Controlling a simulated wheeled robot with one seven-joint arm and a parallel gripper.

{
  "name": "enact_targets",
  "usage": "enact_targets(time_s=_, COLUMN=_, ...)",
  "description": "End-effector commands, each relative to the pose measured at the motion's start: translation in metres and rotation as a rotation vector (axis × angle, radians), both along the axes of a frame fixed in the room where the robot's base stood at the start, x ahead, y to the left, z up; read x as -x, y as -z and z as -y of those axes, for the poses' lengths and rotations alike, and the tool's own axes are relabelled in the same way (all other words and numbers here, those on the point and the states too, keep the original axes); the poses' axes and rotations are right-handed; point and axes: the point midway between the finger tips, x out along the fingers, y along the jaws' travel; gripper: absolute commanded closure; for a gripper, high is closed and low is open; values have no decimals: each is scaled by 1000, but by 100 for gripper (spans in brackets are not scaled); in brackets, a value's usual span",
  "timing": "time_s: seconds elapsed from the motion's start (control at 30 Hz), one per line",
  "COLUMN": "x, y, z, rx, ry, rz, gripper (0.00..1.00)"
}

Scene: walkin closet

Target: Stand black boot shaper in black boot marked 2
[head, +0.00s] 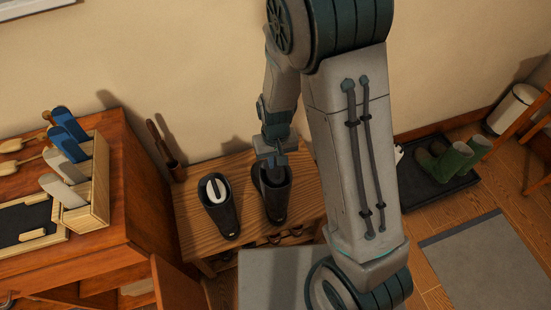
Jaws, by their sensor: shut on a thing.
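Two black boots stand upright on the wooden bench in the head view. The left boot (223,217) has a white shaper (215,190) in its opening. My gripper (270,163) points down at the mouth of the right boot (275,205), at its far edge. It is shut on a dark thing, seemingly the black boot shaper, which is hardly distinguishable from the dark boot opening. How deep it sits in the boot I cannot tell. No number mark is readable on either boot.
A wooden rack (97,195) with blue and pale shapers stands on the dresser (130,215) at left. A brown upright object (165,150) stands between dresser and bench (193,225). Green boots (455,160) stand on a black floor tray (425,195) at right. My arm hides the middle.

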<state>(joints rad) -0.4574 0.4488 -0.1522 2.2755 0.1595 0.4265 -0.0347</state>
Motion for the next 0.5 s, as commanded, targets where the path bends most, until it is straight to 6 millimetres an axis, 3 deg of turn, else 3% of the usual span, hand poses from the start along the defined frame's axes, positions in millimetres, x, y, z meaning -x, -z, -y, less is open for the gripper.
enact_targets(time_s=0.33, x=0, y=0, z=0, rx=0, ry=0, rz=0, gripper=100)
enact_targets(time_s=0.37, x=0, y=0, z=0, rx=0, ry=0, rz=0, gripper=80)
enact_targets(time_s=0.4, x=0, y=0, z=0, rx=0, ry=0, rz=0, gripper=68)
enact_targets(time_s=0.43, x=0, y=0, z=0, rx=0, ry=0, rz=0, gripper=62)
enact_targets(time_s=0.5, x=0, y=0, z=0, rx=0, ry=0, rz=0, gripper=62)
